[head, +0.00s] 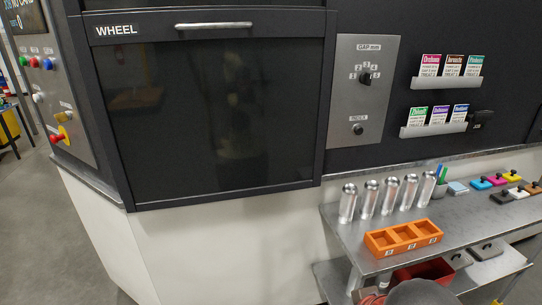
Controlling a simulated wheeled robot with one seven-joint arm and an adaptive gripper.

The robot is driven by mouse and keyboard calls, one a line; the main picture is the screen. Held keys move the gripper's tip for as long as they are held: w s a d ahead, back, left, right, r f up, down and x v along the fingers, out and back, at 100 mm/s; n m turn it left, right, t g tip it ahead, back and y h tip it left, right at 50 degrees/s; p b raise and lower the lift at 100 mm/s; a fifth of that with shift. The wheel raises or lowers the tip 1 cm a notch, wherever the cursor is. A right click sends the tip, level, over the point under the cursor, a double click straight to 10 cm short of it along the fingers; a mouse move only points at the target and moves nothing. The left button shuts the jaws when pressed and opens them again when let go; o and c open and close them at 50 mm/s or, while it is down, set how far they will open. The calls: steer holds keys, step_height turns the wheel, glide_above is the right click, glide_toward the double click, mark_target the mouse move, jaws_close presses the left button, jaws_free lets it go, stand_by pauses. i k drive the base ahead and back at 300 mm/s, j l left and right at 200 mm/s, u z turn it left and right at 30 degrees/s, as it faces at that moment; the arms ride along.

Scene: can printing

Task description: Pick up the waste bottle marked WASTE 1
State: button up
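I cannot make out a bottle marked WASTE 1 in the head view. Below the front edge of the steel cart's top shelf (358,248), a small pale upright object (383,281) stands near some red items (373,298). It is too small and too cut off to identify, and I can read no label on it. My gripper is not in view. A dark grey rounded shape at the bottom edge hides part of the lower shelf.
Several silver cans (348,203) stand along the top shelf's back, behind an orange three-pocket tray (404,238). Coloured ink pads (481,183) sit to the right. A red bin (437,268) is lower. The machine's dark WHEEL door (215,120) is shut; grey floor is open at left.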

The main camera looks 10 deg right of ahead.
mark_target(353, 273)
steer(key=z, duration=0.75)
